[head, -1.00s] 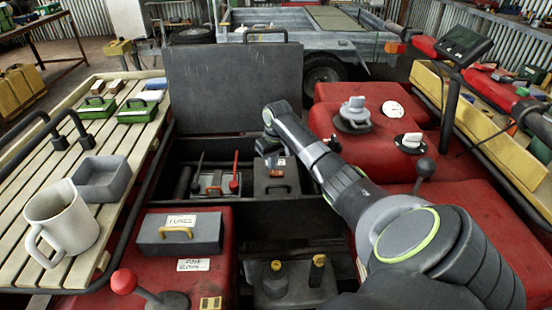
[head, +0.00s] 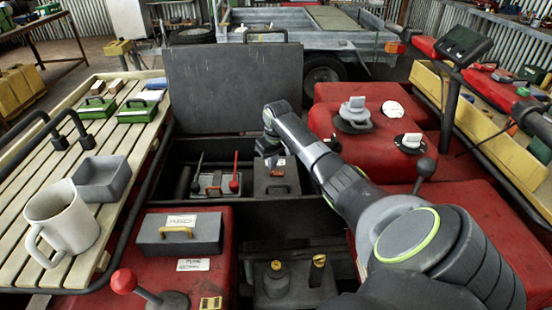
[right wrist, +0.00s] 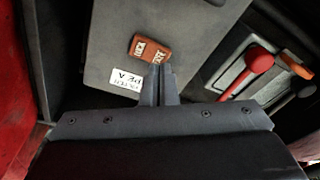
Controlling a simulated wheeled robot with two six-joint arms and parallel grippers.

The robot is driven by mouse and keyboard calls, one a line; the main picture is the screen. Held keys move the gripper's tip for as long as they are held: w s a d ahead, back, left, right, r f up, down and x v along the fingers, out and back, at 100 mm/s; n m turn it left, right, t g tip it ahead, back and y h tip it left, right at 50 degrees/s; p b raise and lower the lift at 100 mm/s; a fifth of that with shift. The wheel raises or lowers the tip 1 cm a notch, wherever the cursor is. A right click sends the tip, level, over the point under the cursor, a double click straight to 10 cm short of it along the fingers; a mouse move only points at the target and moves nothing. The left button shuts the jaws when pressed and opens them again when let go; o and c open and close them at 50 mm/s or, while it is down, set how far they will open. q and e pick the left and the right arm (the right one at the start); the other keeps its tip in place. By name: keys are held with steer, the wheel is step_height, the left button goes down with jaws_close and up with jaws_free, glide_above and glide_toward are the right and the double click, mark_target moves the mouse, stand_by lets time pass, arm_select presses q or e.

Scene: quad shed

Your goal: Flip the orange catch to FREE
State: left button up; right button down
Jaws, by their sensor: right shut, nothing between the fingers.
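The orange catch (right wrist: 151,47) is a small bar with white lettered patches on the lid of a grey box. The lettering is too small to read surely. In the head view the right gripper (head: 271,158) hangs over the box. My left gripper is not in view.
A white label (right wrist: 127,79) lies beside the catch. A red-knobbed lever (right wrist: 258,61) and an orange handle (right wrist: 296,66) stand to the right in the wrist view. The raised dark lid (head: 235,85) stands behind the bin. A grey box with a yellow handle (head: 150,238) sits nearer.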

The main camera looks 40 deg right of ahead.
mark_target(273, 172)
steer(key=shift+f, duration=0.9)
stand_by(0.8)
step_height(273, 172, up, 7)
steer(key=p, duration=0.8)
stand_by(0.8)
